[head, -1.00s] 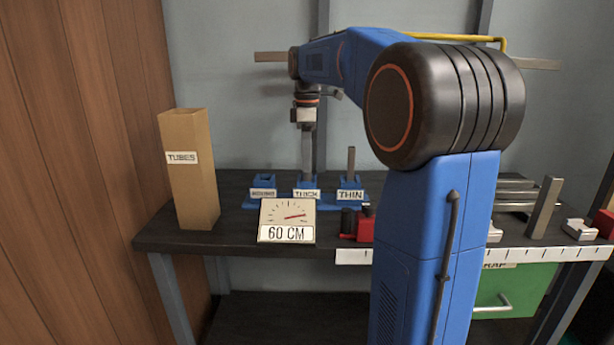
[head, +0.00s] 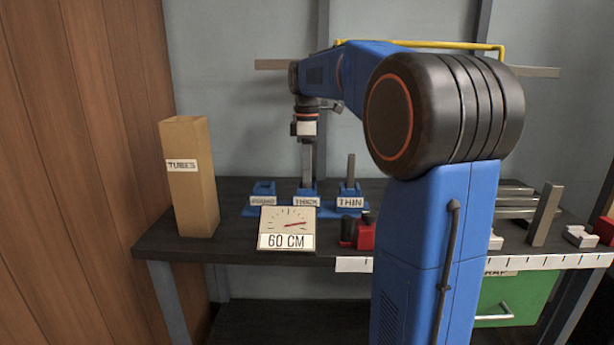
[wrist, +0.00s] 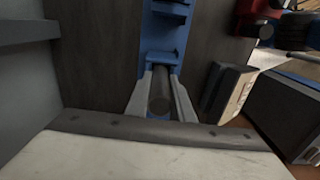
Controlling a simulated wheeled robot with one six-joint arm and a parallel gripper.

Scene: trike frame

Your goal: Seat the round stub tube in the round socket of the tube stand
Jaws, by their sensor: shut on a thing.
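My gripper (head: 307,168) points straight down over the middle socket, labelled THICK (head: 306,200), of the blue tube stand (head: 250,211). In the wrist view its two pale fingers (wrist: 161,95) are closed on the sides of a dark round stub tube (wrist: 160,92). Part of the stand (wrist: 163,35) shows beyond the fingers. The left socket, labelled ROUND (head: 264,188), looks empty. A thin upright tube (head: 351,168) stands in the right socket, labelled THIN (head: 350,202). The stub's lower end is hidden; I cannot tell whether it touches a socket.
A dial sign reading 60 CM (head: 286,228) stands in front of the stand. A tall cardboard TUBES box (head: 190,180) is at left. A red vise (head: 364,232) is right of the sign. Grey tubes (head: 515,200) lie at right, behind my arm.

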